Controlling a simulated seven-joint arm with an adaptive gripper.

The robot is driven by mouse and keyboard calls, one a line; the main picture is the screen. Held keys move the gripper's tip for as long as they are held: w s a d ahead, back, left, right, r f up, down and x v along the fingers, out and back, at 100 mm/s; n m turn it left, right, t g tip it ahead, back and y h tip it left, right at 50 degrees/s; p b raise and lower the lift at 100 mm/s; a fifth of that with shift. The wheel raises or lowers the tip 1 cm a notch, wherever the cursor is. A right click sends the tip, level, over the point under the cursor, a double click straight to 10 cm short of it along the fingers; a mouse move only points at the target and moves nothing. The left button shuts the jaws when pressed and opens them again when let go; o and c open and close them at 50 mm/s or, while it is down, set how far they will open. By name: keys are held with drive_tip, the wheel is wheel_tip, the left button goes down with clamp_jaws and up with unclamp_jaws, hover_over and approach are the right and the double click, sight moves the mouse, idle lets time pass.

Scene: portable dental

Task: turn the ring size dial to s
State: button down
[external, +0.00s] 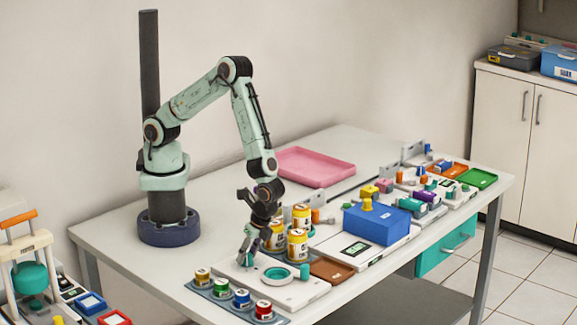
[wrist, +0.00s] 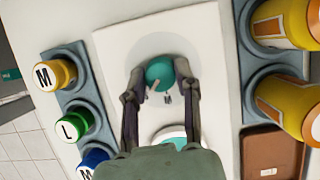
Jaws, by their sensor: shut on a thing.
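The ring size dial is a round teal knob (wrist: 160,70) on a pale round plate on a white panel (wrist: 112,50). A light pointer mark shows on the knob's lower left side. A small letter that looks like M shows on the plate just below the knob. My gripper (wrist: 160,82) points down with one finger on each side of the knob, shut on it. In the external view my gripper (external: 246,254) is low over the left end of the white panel (external: 308,290) and mostly hides the knob. No S mark is legible.
Small lettered jars (wrist: 70,125) stand in a grey rack left of the panel. Tall orange-yellow jars (external: 297,243) stand close behind my gripper. A brown tray (external: 330,270) and a blue box (external: 375,235) lie to the right.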

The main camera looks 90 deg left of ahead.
sight(263, 271)
drive_tip(key=c, duration=0.8)
unclamp_jaws()
drive_tip(key=v, duration=1.2)
